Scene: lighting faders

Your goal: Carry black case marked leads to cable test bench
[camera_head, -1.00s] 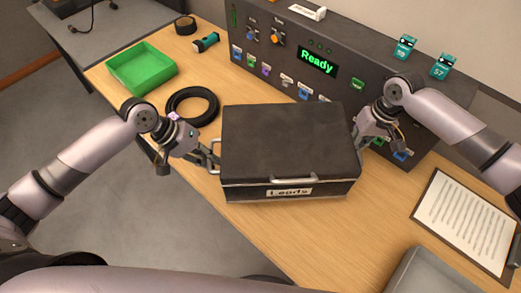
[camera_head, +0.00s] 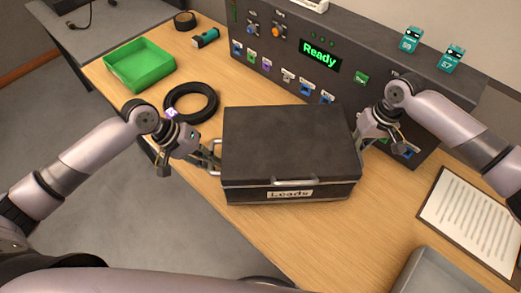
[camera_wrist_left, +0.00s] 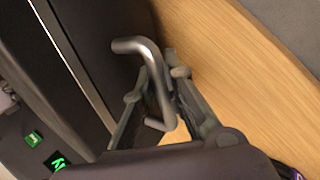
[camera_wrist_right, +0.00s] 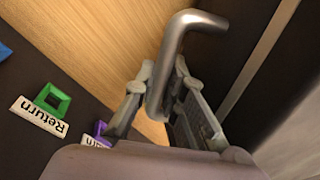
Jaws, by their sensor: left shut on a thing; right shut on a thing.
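The black case (camera_head: 290,140) marked "Leads" is in the middle of the head view, lid closed, its label and front handle facing me. My left gripper (camera_head: 212,156) is shut on the metal side handle at the case's left end; that handle (camera_wrist_left: 146,60) also shows between the fingers in the left wrist view. My right gripper (camera_head: 362,138) is at the case's right end, shut on the other side handle (camera_wrist_right: 174,62), seen in the right wrist view. The case is over the wooden bench; I cannot tell whether it touches it.
A grey panel with a green "Ready" display (camera_head: 320,55) stands behind the case. A black cable coil (camera_head: 191,102), a green tray (camera_head: 139,65) and a teal torch (camera_head: 205,38) lie to the left. A clipboard (camera_head: 472,222) and a grey bin (camera_head: 445,275) are at the right.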

